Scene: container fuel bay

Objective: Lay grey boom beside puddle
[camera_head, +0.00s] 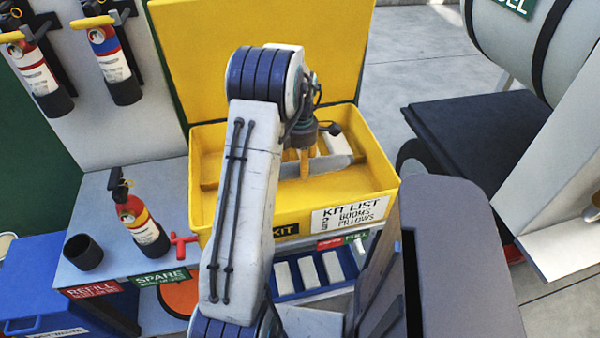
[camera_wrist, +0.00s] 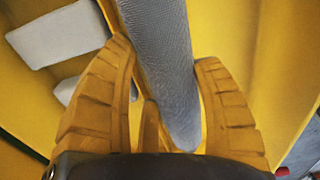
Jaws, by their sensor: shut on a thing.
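The grey boom (camera_wrist: 160,45) is a long, mesh-textured cylinder in the wrist view, running from the top edge down between the yellow fingers of my gripper (camera_wrist: 163,60). My gripper is shut on it, with its rounded end near the palm. In the camera_head view my gripper (camera_head: 304,166) points down inside the open yellow kit box (camera_head: 240,218). The boom is hard to make out there behind my arm and fingers. No puddle shows in either view.
Pale pads (camera_wrist: 62,35) lie in the box beside the boom. The raised yellow lid (camera_head: 200,60) stands behind. A fire extinguisher (camera_head: 140,220) and black cup (camera_head: 83,252) stand left on the bench. A dark platform (camera_head: 480,140) is at right; bare floor (camera_head: 420,55) shows behind.

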